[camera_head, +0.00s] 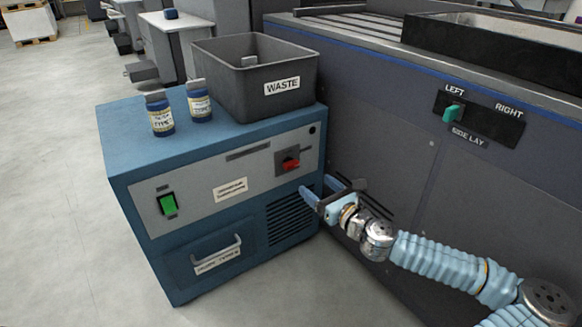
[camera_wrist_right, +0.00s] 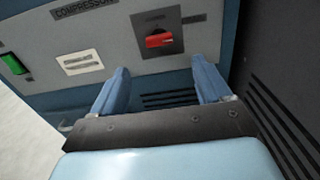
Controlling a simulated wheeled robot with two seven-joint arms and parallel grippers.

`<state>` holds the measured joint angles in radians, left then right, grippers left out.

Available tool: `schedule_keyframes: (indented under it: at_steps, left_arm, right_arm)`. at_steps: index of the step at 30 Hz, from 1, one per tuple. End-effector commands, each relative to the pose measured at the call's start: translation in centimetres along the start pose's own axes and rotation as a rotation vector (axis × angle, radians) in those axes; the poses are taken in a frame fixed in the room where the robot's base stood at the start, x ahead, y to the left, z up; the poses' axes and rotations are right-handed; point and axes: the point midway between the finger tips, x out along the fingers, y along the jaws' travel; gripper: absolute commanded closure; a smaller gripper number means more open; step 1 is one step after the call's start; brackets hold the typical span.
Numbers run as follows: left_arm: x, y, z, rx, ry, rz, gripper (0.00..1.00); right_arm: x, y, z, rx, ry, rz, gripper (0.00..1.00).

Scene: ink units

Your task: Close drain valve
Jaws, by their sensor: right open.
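The drain valve appears to be the red handle (camera_head: 290,163) on a dark square plate at the right of the blue cabinet's grey front panel. The handle also shows in the right wrist view (camera_wrist_right: 159,41), lying roughly level. My right gripper (camera_head: 320,190) is open and empty, just below and to the right of the handle, in front of the cabinet's vent slots. In the right wrist view its two blue fingers (camera_wrist_right: 160,80) stand apart, with the handle beyond and above the gap between them. They do not appear to touch it. My left gripper is not in view.
The large dark machine (camera_head: 400,130) stands close on the right.

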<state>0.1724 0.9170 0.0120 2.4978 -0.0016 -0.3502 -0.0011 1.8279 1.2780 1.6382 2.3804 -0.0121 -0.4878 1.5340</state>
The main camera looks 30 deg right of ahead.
Motion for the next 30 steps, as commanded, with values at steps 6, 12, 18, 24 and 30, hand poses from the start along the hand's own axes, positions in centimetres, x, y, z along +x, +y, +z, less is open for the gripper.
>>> schedule_keyframes:
  at_steps: [6, 12, 18, 24, 30]
  left_arm:
    - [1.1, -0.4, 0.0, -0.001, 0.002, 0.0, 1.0]
    - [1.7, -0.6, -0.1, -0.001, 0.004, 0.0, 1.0]
    - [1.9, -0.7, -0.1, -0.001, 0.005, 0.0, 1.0]
    - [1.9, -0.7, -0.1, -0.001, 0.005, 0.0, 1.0]
    - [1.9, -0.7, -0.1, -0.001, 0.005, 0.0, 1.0]
  right_arm:
    - [5.2, 0.2, -0.2, -0.004, -0.001, 0.004, 0.23]
    - [9.3, 0.2, -0.1, -0.004, 0.0, 0.003, 0.23]
    - [11.3, 0.2, -0.1, -0.003, 0.001, 0.003, 0.23]
    - [11.7, 0.1, -0.1, -0.003, 0.001, 0.002, 0.23]
    - [11.7, 0.1, -0.1, -0.003, 0.001, 0.003, 0.34]
